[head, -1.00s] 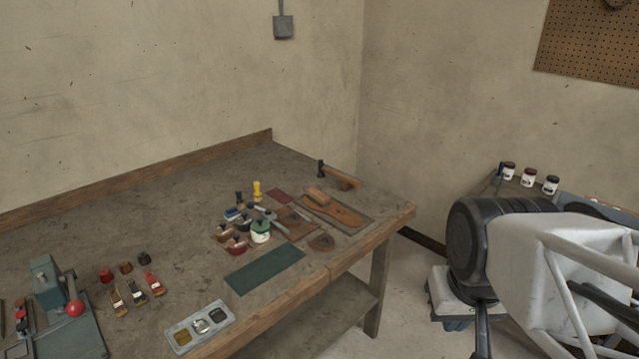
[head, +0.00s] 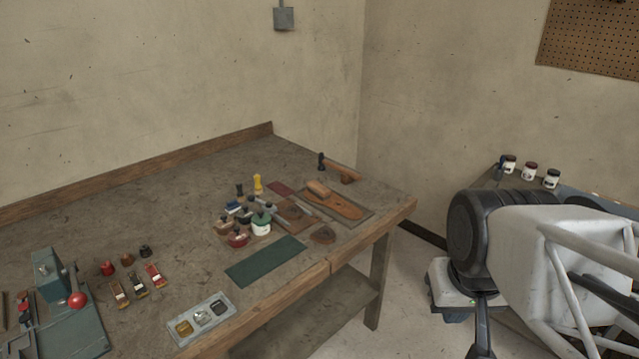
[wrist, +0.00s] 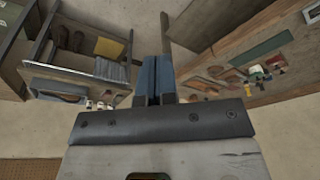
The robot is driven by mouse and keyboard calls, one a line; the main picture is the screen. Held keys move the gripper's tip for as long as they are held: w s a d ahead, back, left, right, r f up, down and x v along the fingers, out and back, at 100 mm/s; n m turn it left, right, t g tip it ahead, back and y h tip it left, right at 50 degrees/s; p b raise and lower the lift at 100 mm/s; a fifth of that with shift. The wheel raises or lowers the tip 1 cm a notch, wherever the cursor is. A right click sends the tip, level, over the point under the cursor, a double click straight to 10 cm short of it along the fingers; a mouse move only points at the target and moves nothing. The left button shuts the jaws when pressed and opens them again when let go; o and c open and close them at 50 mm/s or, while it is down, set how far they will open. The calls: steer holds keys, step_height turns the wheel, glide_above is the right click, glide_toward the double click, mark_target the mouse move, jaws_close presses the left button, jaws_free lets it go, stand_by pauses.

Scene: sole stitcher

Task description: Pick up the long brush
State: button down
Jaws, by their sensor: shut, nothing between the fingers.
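My gripper (wrist: 156,62) shows in the wrist view with its two blue fingers together, shut and empty. It is in the air, well apart from the workbench. I cannot tell for sure which thing is the long brush. A long wooden-handled tool with a dark upright end (head: 341,172) lies at the far right of the workbench (head: 170,220). A wooden block, perhaps a brush (head: 317,188), lies on a sole-shaped brown piece (head: 333,206) nearby. The bench things are small in both views. My gripper's fingertips do not show clearly in the head view.
A green mat (head: 264,261) lies near the bench's front edge, and it also shows in the wrist view (wrist: 262,45). Several pots and tools crowd behind it. A grey tray (head: 203,318) and a lever machine (head: 62,310) stand left. Several jars (head: 529,171) stand at right.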

mark_target(324, 189)
steer(key=shift+c, duration=2.4)
jaws_free()
steer(key=w+a+f+m+t+y, duration=0.1)
steer(key=w+a+m+y, duration=0.3)
steer(key=w, duration=0.8)
steer(key=w+a+m+y, duration=0.2)
steer(key=w+a+m, duration=0.3)
steer(key=w, duration=0.8)
steer(key=w+a+f+m+t+y, duration=0.1)
steer(key=w+a+m+y, duration=0.3)
steer(key=w, duration=0.8)
steer(key=w+f+m+t, duration=0.2)
steer(key=w+f+m, duration=0.3)
steer(key=w, duration=0.4)
steer(key=w+a+f+m+t, duration=0.1)
steer(key=w+f+m+t, duration=0.1)
steer(key=w+f+m, duration=0.3)
steer(key=w+f+m+t+h, duration=0.1)
steer(key=w+f+m, duration=0.3)
steer(key=w+f, duration=0.4)
steer(key=shift+w+a+f+m+t, duration=0.1)
steer(key=shift+w+a+m+t, duration=0.1)
steer(key=shift+w, duration=1.2)
steer(key=shift+w+a+f+m+t, duration=0.1)
steer(key=shift+w+a+m+t, duration=0.1)
steer(key=shift+w, duration=1.15)
steer(key=shift+x, duration=1.25)
steer(key=shift+w+a, duration=0.1)
steer(key=shift+a, duration=0.05)
